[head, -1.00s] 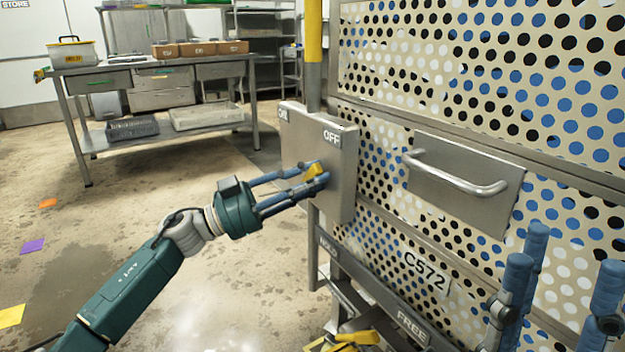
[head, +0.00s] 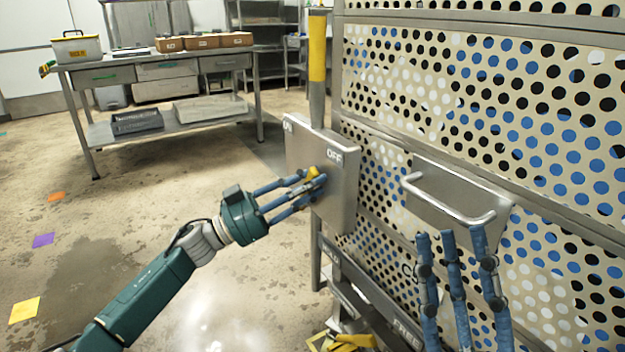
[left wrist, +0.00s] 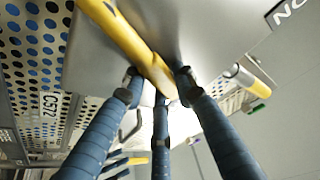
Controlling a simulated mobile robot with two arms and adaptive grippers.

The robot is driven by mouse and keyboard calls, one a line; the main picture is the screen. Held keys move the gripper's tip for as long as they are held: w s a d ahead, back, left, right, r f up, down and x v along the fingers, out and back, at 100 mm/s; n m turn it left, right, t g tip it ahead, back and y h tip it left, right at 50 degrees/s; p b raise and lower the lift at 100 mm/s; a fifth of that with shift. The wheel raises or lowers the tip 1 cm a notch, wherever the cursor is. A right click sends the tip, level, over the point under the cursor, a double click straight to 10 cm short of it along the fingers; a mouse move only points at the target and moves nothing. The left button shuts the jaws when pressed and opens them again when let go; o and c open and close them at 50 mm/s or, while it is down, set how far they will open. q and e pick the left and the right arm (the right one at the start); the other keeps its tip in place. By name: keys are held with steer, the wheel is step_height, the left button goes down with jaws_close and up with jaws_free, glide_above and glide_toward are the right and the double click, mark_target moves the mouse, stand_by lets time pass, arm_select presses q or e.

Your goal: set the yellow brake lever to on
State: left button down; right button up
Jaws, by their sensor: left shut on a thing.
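The yellow brake lever (head: 313,174) stands out from a grey metal plate (head: 338,205) marked ON at its upper left and OFF at its upper right. In the left wrist view the yellow lever (left wrist: 130,45) runs from the top into the fingers. My right gripper (head: 455,236) points up at the lower right, fingers apart and empty, in front of the perforated cage.
The perforated cage (head: 400,120) with a bar handle (head: 450,200) fills the right side. A yellow-sleeved upright post (head: 317,50) rises behind the plate. A yellow part (head: 345,342) lies low at the frame's foot. A steel table (head: 150,65) stands back left; floor between is open.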

steer(key=c, duration=0.4)
steer(key=shift+w+a+f+m+h, duration=0.1)
steer(key=shift+m+h, duration=0.3)
steer(key=shift+m, duration=0.1)
steer(key=c, duration=0.4)
steer(key=w+f+m+h, duration=0.1)
steer(key=m+h, duration=0.1)
steer(key=m, duration=0.1)
steer(key=w+a+f+m+h, duration=0.1)
steer(key=m+h, duration=0.1)
steer(key=m, duration=0.1)
steer(key=w+a+f+m+h, duration=0.1)
steer(key=m+h, duration=0.1)
steer(key=m, duration=0.2)
steer(key=shift+w+t, duration=0.15)
steer(key=shift+t, duration=0.25)
jaws_close()
steer(key=w+a+f+m+g+h, duration=0.3)
steer(key=w+a+f+m, duration=0.15)
steer(key=a+m, duration=0.3)
steer(key=w+a+f+m+g+h, duration=0.2)
steer(key=w+a+f+m+g, duration=0.15)
steer(key=a+f+m, duration=0.45)
steer(key=w+r, duration=0.3)
steer(key=w, duration=0.3)
steer(key=w+r, duration=0.3)
steer(key=w, duration=0.4)
steer(key=shift+d+r+m, duration=0.2)
steer(key=shift+r+m, duration=0.05)
steer(key=shift+m, duration=0.1)
